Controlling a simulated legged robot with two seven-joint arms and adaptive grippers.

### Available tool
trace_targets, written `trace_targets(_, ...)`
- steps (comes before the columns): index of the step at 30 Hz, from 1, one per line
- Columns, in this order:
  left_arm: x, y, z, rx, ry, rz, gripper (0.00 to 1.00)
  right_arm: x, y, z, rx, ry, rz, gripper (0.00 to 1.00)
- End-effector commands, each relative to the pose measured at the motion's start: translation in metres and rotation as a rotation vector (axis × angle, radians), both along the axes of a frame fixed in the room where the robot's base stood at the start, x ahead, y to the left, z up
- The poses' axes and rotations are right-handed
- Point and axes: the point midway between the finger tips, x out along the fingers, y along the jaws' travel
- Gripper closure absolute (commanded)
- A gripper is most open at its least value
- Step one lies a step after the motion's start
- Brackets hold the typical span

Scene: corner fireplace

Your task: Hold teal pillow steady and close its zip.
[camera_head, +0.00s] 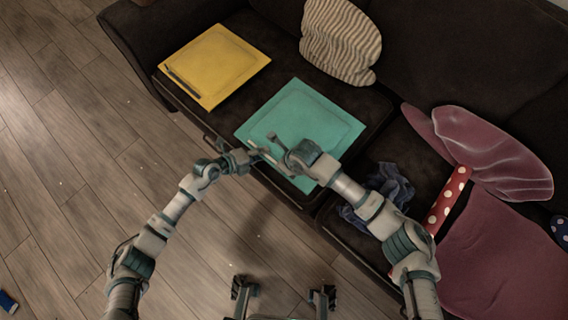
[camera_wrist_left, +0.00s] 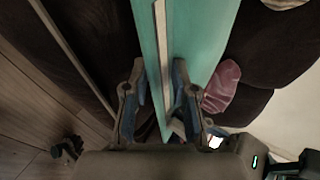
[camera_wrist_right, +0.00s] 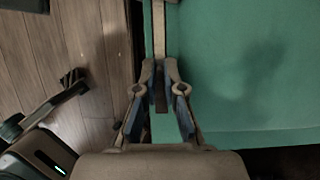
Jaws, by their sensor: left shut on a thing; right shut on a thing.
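The teal pillow (camera_head: 305,112) lies flat on the sofa seat, its front edge at the seat's front. A pale zip strip runs along that edge and shows in the left wrist view (camera_wrist_left: 161,45) and the right wrist view (camera_wrist_right: 159,35). My left gripper (camera_head: 254,154) is shut on the pillow's edge, one finger on each side in the left wrist view (camera_wrist_left: 158,78). My right gripper (camera_head: 278,146) is just to its right, shut at the zip strip. In the right wrist view its fingertips (camera_wrist_right: 163,72) meet around a small dark piece, perhaps the zip pull.
A yellow pillow (camera_head: 220,62) with a dark strip lies left on the dark sofa. A striped cushion (camera_head: 340,42) leans behind. A crumpled blue cloth (camera_head: 390,186), a red dotted piece (camera_head: 447,200) and mauve cushions (camera_head: 500,265) lie right. The wooden floor (camera_head: 60,110) is largely clear.

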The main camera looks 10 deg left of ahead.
Motion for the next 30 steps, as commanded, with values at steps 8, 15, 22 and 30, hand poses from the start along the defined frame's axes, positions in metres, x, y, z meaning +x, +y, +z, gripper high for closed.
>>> trace_targets(8, -0.003, 0.002, -0.006, 0.009, 0.009, -0.002, 1.0, 0.022, 0.026, 0.0, -0.003, -0.006, -0.006, 1.0)
trace_targets(15, -0.003, 0.002, -0.006, 0.01, 0.01, -0.002, 1.0, 0.024, 0.026, 0.0, -0.003, -0.006, -0.006, 1.0)
trace_targets(22, -0.003, 0.002, -0.006, 0.01, 0.01, -0.002, 1.0, 0.023, 0.026, 0.0, -0.003, -0.006, -0.006, 0.8)
trace_targets(30, -0.003, 0.002, -0.006, 0.01, 0.01, -0.002, 1.0, 0.021, 0.026, 0.006, -0.001, -0.005, -0.002, 0.8)
